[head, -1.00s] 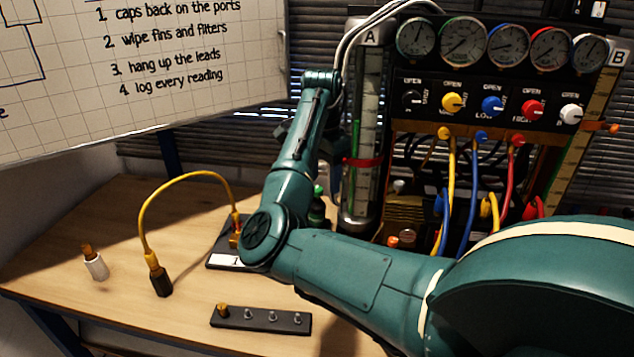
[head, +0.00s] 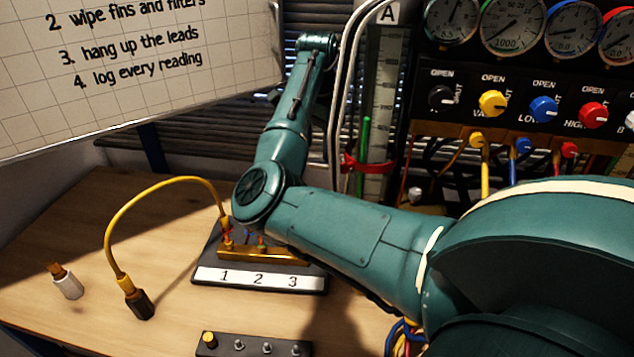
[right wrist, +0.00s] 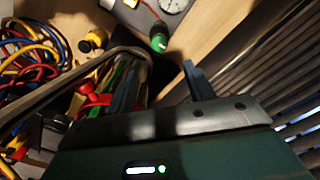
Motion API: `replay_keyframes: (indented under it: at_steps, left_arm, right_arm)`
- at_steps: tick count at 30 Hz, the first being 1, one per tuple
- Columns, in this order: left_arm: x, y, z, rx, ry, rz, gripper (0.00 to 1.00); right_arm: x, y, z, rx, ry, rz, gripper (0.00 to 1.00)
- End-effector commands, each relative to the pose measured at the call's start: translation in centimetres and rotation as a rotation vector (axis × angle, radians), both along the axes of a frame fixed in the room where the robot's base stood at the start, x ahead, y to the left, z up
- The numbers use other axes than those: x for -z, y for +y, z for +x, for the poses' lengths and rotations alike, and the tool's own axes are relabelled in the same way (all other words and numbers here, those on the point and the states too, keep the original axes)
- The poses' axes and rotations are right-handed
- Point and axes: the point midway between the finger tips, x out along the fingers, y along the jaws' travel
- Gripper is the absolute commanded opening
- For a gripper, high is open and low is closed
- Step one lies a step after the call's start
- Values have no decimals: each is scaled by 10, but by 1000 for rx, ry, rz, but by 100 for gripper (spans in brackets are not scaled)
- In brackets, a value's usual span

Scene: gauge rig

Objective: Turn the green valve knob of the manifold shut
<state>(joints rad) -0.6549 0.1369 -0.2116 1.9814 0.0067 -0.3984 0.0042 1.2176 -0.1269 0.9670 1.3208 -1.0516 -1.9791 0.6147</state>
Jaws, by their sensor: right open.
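In the head view the gauge panel's knobs are black (head: 442,97), yellow (head: 493,103), blue (head: 543,109), red (head: 593,115) and white, with OPEN and SHUT marks; I see no green one among them. In the right wrist view a green round top (right wrist: 158,43) on a dark body stands beyond the fingers; I cannot tell whether it is the valve knob. My right gripper (right wrist: 160,82) is open, its fingers apart with nothing clearly between them and short of the green top. In the head view my right arm reaches up past the bench, its fingers not discernible. My left gripper is out of view.
A brass bar (head: 263,254) sits on a black base labelled 1 2 3, with a yellow lead (head: 145,193) plugged in. A white cap (head: 68,286) and a black strip (head: 253,346) are on the bench. A tall tube marked A (head: 385,90) stands behind my arm.

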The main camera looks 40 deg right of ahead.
Motion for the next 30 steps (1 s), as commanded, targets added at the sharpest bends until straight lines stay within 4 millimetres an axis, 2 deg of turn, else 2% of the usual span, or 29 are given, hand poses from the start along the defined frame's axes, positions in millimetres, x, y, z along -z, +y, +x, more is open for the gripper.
replay_keyframes:
  at_steps: [12, 18, 23, 30]
  left_arm:
    - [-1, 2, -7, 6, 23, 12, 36]
    - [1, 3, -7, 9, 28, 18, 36]
    - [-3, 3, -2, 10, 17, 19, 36]
    - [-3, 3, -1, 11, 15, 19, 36]
  right_arm:
    - [81, 1, -1, -1, 4, 1, 52]
    - [111, 0, -1, 0, 2, 0, 52]
    - [121, 0, 0, 1, 0, -1, 52]
    - [123, 0, 0, 1, -1, -1, 52]
